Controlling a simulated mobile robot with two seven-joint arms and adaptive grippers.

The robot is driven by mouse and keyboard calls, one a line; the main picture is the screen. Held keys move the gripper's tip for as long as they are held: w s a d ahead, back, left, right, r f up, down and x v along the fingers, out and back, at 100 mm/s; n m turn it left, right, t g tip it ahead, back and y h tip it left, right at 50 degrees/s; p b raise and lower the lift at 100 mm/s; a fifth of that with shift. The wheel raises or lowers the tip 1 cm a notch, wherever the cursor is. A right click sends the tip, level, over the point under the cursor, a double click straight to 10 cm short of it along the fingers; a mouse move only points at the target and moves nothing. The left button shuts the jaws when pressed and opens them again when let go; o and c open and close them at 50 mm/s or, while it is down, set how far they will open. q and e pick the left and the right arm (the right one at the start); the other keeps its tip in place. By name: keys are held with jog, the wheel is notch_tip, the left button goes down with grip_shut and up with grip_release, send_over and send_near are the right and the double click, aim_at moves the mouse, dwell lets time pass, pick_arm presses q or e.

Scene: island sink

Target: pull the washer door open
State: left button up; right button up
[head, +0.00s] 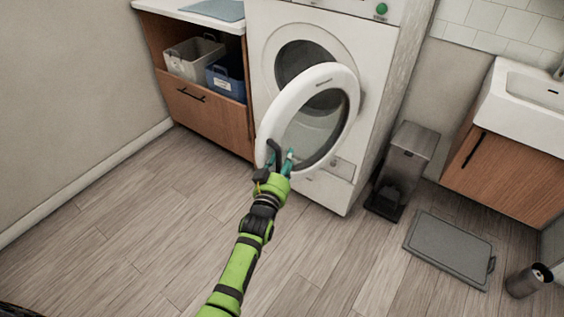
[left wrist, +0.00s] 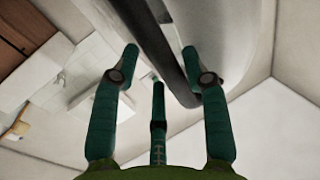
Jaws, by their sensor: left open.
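The white washer (head: 385,55) stands at the back of the head view. Its round door (head: 305,86), a white ring with a glass centre, stands swung out from the dark drum opening (head: 300,58). My left gripper (head: 280,155) is at the door's lower left edge, with its teal fingers apart. In the left wrist view the fingers of the left gripper (left wrist: 161,52) are spread, and a dark curved rim with a pale surface (left wrist: 222,30) beside it runs between them. Whether a finger touches the rim I cannot tell. My right gripper is in neither view.
A wooden cabinet (head: 215,115) with bins is left of the washer. A metal pedal bin (head: 408,155) stands to its right. A grey mat (head: 450,248) and a dark cup (head: 525,282) are on the floor at right. The floor in front of the washer is clear.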

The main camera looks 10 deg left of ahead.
pick_arm(q)
jog(key=s, duration=1.2)
jog(key=shift+a, duration=0.3)
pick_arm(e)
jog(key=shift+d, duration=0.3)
pick_arm(q)
jog(key=shift+c, duration=0.4)
